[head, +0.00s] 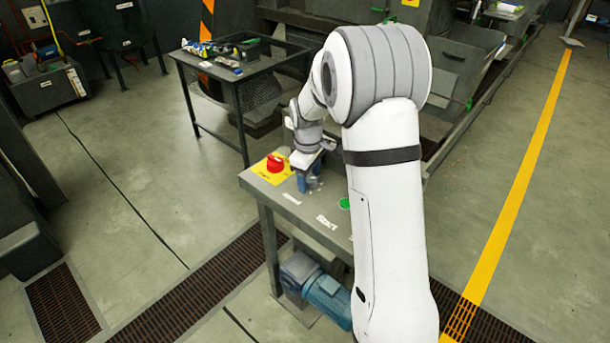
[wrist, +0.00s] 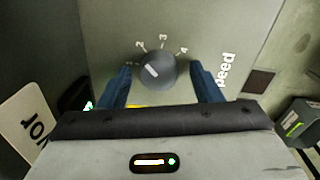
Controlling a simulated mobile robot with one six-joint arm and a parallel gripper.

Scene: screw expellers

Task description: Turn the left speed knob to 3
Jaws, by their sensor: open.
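The speed knob (wrist: 158,70) is a round dark grey dial with a short white mark on its face. The numbers 2, 3 and 4 are printed in an arc above it in the wrist view, with part of the word "Speed" to the right. The white mark is slanted and left of the knob's centre; I cannot tell exactly which number it points at. My gripper (wrist: 160,72) is open, one blue finger on each side of the knob, with visible gaps. In the head view my gripper (head: 309,182) is low over the panel and hides the knob.
The grey panel table (head: 290,207) also carries a red switch (head: 275,162) on a yellow plate, a green button (head: 344,204) and a "Start" label. A black table (head: 237,80) with loose items stands behind. A blue motor (head: 325,298) sits below.

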